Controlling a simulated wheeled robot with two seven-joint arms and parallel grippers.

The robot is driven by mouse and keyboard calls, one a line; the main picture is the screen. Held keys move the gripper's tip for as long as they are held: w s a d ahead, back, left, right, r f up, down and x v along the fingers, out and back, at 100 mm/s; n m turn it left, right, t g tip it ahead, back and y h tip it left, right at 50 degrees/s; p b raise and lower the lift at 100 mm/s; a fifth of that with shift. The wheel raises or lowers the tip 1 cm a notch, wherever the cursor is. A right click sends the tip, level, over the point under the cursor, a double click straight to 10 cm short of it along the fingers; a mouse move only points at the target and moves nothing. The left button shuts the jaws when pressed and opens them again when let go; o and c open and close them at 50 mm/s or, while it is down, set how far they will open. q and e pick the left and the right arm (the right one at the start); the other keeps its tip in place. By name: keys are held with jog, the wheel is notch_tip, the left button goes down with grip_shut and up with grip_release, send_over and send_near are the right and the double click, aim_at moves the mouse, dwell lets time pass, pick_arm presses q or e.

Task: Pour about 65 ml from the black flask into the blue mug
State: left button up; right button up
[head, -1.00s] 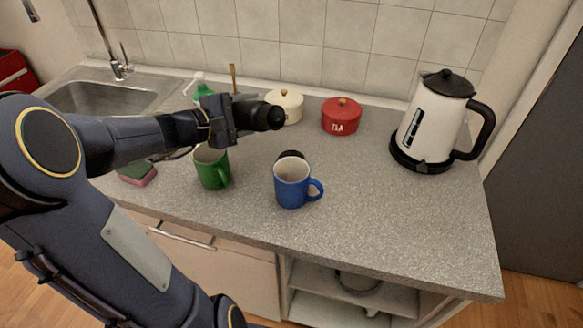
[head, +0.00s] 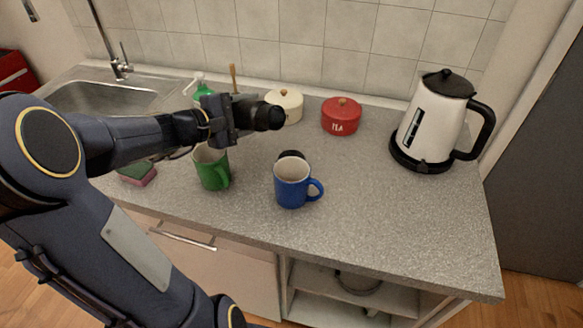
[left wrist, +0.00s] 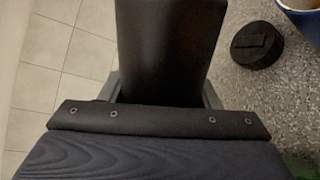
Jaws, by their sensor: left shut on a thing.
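The black flask (head: 262,116) is held by my left gripper (head: 226,118), above the counter. It lies tilted near level, with its end toward the right, and fills the upper middle of the left wrist view (left wrist: 170,50). The blue mug (head: 291,187) stands upright on the counter, below and to the right of the flask, apart from it. Only a bit of the mug's rim shows in the left wrist view (left wrist: 300,5). No liquid stream is visible. My right gripper is not in view.
A green mug (head: 212,168) stands left of the blue mug. A round black cap (left wrist: 257,45) lies just behind the blue mug. A cream pot (head: 287,106), a red tea tin (head: 341,118) and a white kettle (head: 434,125) stand farther back. The front right counter is clear.

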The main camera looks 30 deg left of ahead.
pick_arm(q)
jog(key=shift+r, duration=0.1)
jog(key=shift+d, duration=0.15)
jog(key=shift+s+d+f+n+h, duration=0.1)
jog(key=shift+d+f+n+h, duration=0.15)
jog(key=shift+n, duration=0.35)
jog(key=shift+s+d+f+n+h+b, duration=0.15)
jog(key=shift+d+f+n+h+b, duration=0.2)
jog(key=shift+d+f+n+h, duration=0.55)
jog(key=shift+s+d+r+n+p, duration=0.1)
jog(key=shift+d+r+n+p, duration=0.1)
jog(key=shift+r+n+p, duration=0.7)
jog(key=shift+r+n+t+p, duration=0.1)
jog(key=shift+n+t+p, duration=0.2)
jog(key=shift+n, duration=0.4)
jog(key=n+h+p, duration=0.1)
jog(key=n, duration=0.1)
jog(key=shift+s+r+n, duration=0.1)
jog(key=shift+n, duration=0.2)
jog(key=shift+d+n+t, duration=0.15)
jog(key=shift+n+t, duration=0.15)
jog(key=shift+n, duration=0.2)
jog(key=shift+d+n, duration=0.15)
jog(key=shift+n, duration=0.75)
